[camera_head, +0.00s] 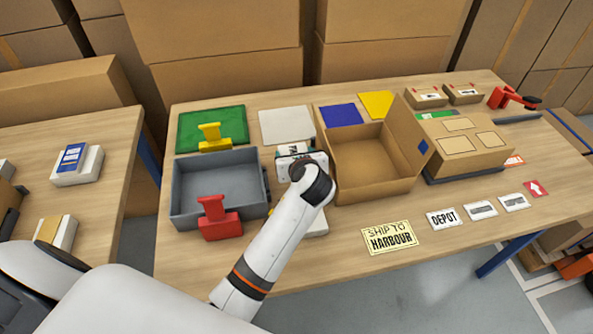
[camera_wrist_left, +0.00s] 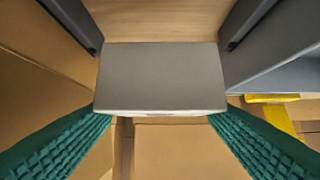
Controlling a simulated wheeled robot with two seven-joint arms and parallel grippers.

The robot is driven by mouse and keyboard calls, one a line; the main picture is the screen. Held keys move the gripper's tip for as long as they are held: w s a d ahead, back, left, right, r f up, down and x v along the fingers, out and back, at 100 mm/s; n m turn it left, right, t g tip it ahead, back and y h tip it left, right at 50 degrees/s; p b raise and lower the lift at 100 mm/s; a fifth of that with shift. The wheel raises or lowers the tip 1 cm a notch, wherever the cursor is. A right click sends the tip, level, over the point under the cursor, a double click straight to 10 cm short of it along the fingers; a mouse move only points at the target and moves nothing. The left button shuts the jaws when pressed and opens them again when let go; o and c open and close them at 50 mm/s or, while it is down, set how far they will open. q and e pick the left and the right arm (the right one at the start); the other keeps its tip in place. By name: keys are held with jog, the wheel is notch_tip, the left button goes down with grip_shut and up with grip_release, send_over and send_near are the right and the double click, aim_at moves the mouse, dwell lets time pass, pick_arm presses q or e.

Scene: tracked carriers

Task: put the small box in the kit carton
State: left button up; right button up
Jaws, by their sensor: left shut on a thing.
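My left gripper (camera_head: 300,162) is in the narrow gap between the grey tote and the kit carton in the head view, mostly hidden by its own wrist. It is shut on a small pale box (camera_head: 286,149), whose dark-printed side shows there. In the left wrist view the box shows as a plain grey face (camera_wrist_left: 160,75) between the green finger pads of the gripper (camera_wrist_left: 160,110). The kit carton (camera_head: 349,187) is open, brown and looks empty, just right of the gripper. I cannot tell how high the box is. My right gripper is out of view.
The grey tote (camera_head: 180,204) carries a red clamp (camera_head: 219,220) and a yellow clamp (camera_head: 210,136). A closed carton (camera_head: 462,145) stands right of the kit carton. Label cards, including a yellow sign (camera_head: 389,238), lie in front. Another table (camera_head: 104,196) stands at left.

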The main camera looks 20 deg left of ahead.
pick_arm(q)
jog(key=shift+f+b, duration=0.3)
jog(key=shift+f, duration=2.55)
jog(key=shift+f, duration=0.1)
jog(key=o, duration=1.1)
